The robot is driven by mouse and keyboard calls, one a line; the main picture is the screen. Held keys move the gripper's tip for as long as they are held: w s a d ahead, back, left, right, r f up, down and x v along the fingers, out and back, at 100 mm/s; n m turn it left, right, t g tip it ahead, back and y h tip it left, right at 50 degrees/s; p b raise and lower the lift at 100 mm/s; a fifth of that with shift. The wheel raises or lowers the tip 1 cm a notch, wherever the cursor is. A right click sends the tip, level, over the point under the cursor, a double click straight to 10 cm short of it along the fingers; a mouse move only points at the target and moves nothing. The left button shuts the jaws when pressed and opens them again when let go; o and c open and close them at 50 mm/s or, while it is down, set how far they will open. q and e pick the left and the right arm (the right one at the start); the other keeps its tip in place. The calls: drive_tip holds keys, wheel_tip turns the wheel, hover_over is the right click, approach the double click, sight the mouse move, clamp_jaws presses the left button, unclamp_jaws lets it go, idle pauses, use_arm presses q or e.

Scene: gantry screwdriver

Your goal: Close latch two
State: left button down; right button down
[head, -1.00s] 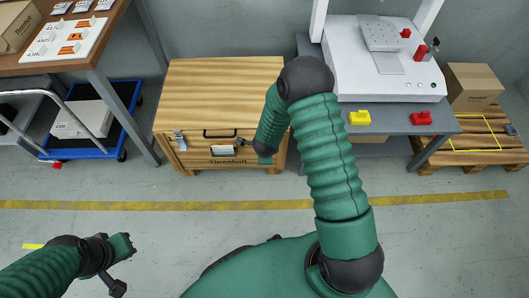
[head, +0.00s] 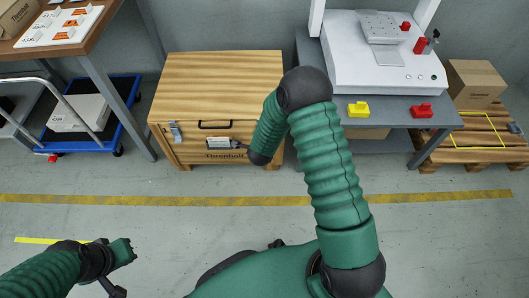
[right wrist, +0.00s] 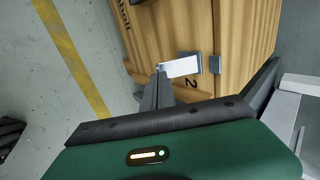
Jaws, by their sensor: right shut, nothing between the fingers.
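The wooden crate (head: 222,84) stands on the floor with its labelled front facing me. In the right wrist view, latch two (right wrist: 182,67) is a pale metal plate beside the printed "2" on the crate front (right wrist: 232,30). A small grey catch (right wrist: 215,64) sits beside it, across the lid seam. My right gripper (right wrist: 160,74) is shut and empty, its tip close to the free end of the plate; whether they touch I cannot tell. In the head view my right arm hides latch two. My left gripper (head: 124,252) hangs over the floor, far from the crate.
Another latch (head: 175,132) is at the crate's left front, with a black handle (head: 215,125) between. A grey bench (head: 395,118) with a white machine (head: 385,65) stands close on the right. A blue trolley (head: 95,135) is on the left. The floor in front is clear.

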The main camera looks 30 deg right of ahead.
wheel_tip(320, 180, down, 7)
drive_tip(key=w+d+t+h+b, duration=0.1)
drive_tip(key=w+t+h+b, duration=0.1)
drive_tip(key=t+b, duration=0.2)
drive_tip(key=shift+w+d+h+b, duration=0.2)
drive_tip(key=shift+h+b, duration=0.1)
drive_tip(key=shift+b, duration=1.45)
